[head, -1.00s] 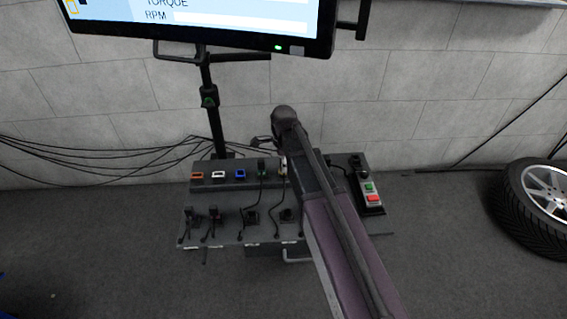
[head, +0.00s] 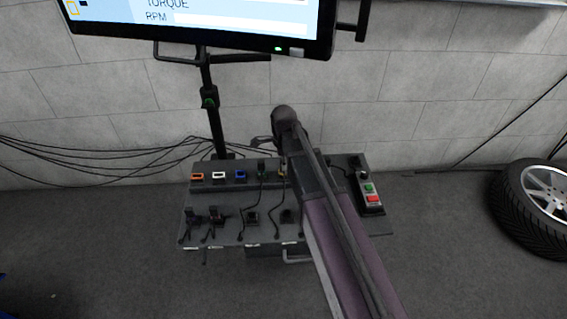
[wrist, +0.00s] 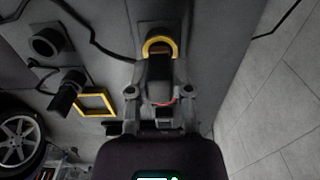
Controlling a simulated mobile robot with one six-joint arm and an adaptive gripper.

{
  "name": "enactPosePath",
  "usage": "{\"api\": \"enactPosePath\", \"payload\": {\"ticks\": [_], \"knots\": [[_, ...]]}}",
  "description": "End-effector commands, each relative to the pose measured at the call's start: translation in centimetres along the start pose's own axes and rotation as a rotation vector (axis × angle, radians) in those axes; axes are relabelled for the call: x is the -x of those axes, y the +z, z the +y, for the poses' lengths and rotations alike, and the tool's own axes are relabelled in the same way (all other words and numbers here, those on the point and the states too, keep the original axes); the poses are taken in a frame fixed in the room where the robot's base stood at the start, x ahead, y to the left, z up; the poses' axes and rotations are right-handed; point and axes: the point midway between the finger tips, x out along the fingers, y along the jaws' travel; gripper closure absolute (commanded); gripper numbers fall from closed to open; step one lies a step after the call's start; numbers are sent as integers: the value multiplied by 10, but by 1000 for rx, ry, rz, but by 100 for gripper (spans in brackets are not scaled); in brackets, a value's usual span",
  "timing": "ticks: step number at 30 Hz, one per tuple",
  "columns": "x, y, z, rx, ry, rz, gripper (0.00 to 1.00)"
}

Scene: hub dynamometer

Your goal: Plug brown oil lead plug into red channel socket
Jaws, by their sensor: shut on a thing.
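In the wrist view my gripper (wrist: 159,92) is shut on a dark plug (wrist: 158,72), with a small red mark near its rear. The plug's front points at a rounded yellow rim (wrist: 160,41) with a brownish patch inside. I cannot tell whether the plug touches or enters it, nor whether it is the brown oil lead plug. In the head view an orange-red socket (head: 197,177), likely the red channel socket, is at the left end of the raised row. It looks empty. My arm hides my gripper and the held plug there.
White (head: 218,175) and blue (head: 240,174) sockets look empty; the green socket (head: 262,168) holds a cabled plug. Several dark plugs or holders line the lower panel (head: 235,235). A yellow square frame (wrist: 97,103) is left of my gripper. A red-and-green button box (head: 371,190) stands right.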

Motion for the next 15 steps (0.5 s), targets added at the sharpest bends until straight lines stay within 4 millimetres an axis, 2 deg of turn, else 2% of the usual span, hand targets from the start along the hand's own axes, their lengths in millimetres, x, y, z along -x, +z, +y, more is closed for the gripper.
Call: {"api": "enactPosePath", "payload": {"ticks": [15], "knots": [[16, 0, 0, 0, 0, 0, 100]]}}
